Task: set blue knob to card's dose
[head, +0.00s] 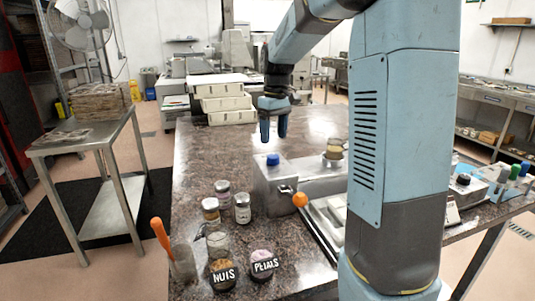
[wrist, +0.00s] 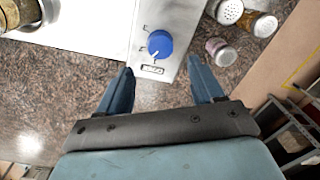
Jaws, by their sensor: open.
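The blue knob (head: 273,160) sits on top of a grey box-shaped machine (head: 270,190) on the stone counter. My gripper (head: 274,132) is open and empty above the knob, pointing down. In the wrist view, the knob lies just beyond the gap between the fingertips (wrist: 160,70), not touching them. I cannot make out a dose card in either view.
An orange ball-ended lever (head: 300,199) sticks out from the machine's front. Lidded jars (head: 242,208) stand left of it. Tubs labelled NUIS (head: 224,275) and PETALS (head: 263,265) stand nearer. White trays (head: 225,103) are stacked behind.

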